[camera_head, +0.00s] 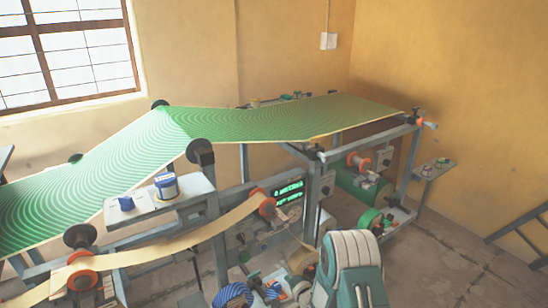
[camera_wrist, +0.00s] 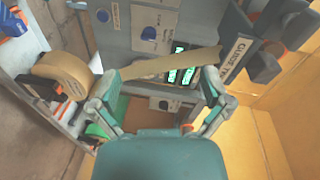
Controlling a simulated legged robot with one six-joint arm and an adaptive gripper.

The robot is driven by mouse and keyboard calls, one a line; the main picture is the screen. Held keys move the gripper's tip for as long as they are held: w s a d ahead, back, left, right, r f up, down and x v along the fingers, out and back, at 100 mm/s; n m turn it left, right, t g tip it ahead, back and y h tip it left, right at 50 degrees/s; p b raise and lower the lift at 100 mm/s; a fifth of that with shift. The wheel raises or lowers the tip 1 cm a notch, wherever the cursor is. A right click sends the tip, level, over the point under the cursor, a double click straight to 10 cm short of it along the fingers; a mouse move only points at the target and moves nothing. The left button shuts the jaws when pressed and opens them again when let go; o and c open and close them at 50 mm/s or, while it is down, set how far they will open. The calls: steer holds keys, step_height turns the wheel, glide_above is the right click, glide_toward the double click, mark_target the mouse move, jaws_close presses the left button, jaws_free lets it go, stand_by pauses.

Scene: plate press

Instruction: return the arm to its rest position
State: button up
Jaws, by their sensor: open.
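My gripper (camera_wrist: 158,82) is open in the wrist view, its two teal-grey fingers spread wide with nothing held between them. A tan strip (camera_wrist: 170,64) crosses behind the fingertips; I cannot tell how far it is from them. In the head view my teal and white arm (camera_head: 350,270) stands at the bottom, right of centre. The fingers cannot be made out there.
A machine with a green patterned sheet (camera_head: 270,122) fills the middle. A grey control panel (camera_wrist: 150,30) with a lit display (camera_wrist: 182,76) faces the wrist camera, beside a tan roll (camera_wrist: 62,74). A small side table (camera_head: 433,168) stands right. Floor at lower right (camera_head: 450,260) looks clear.

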steer(key=w+d+r+n+g+h, duration=0.1)
steer(key=d+r+n+h, duration=0.3)
steer(key=r, duration=1.1)
steer(key=s+d+r+g+h, duration=0.1)
steer(key=s+d+r+h, duration=0.15)
steer(key=r, duration=0.35)
steer(key=s+d+r+g+h, duration=0.1)
steer(key=s+d+r, duration=0.2)
steer(key=s+r, duration=0.15)
steer(key=s+d+r+n+g, duration=0.1)
steer(key=s+r+n+g, duration=0.1)
steer(key=s, duration=0.8)
steer(key=s+r+n+g, duration=0.2)
steer(key=s+r, duration=0.2)
steer(key=s, duration=0.7)
steer(key=s+d+r+n+g, duration=0.1)
steer(key=s+r+g, duration=0.1)
steer(key=s, duration=0.9)
steer(key=shift+s+d+r+n+h, duration=0.15)
steer(key=shift+d+r+n+h, duration=0.2)
steer(key=shift+r+n+h, duration=0.1)
